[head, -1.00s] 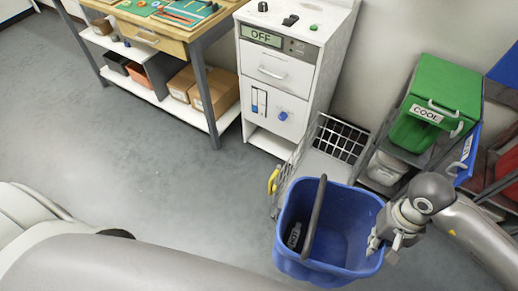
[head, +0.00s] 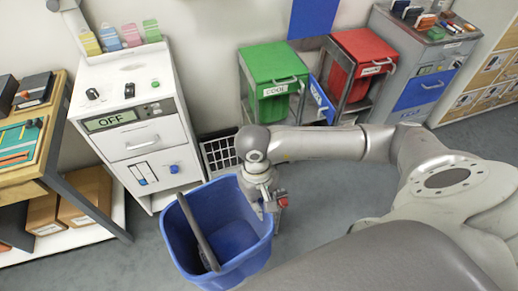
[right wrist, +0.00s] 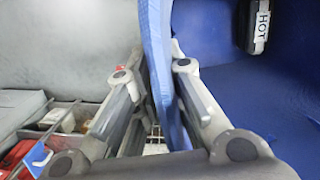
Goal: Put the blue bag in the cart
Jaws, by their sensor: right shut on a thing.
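The blue bag (head: 240,216) is open-topped like a tub, with a dark handle (head: 197,228) across its mouth. My right gripper (head: 268,203) is shut on its right rim and holds it upright. In the right wrist view the fingers (right wrist: 165,110) pinch the blue wall (right wrist: 158,60), and a dark piece labelled HOT (right wrist: 262,28) shows inside the bag. The white wire cart (head: 220,151) stands behind the bag in the head view. Most of the cart is hidden by the bag, and I cannot tell the gap between them. My left gripper is not in view.
A white cabinet (head: 148,148) with an OFF display stands left of the cart. Green COOL (head: 273,80) and red (head: 362,62) bins stand behind my right arm. A workbench (head: 28,175) is at the left. Grey floor (head: 140,262) is clear left of the bag.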

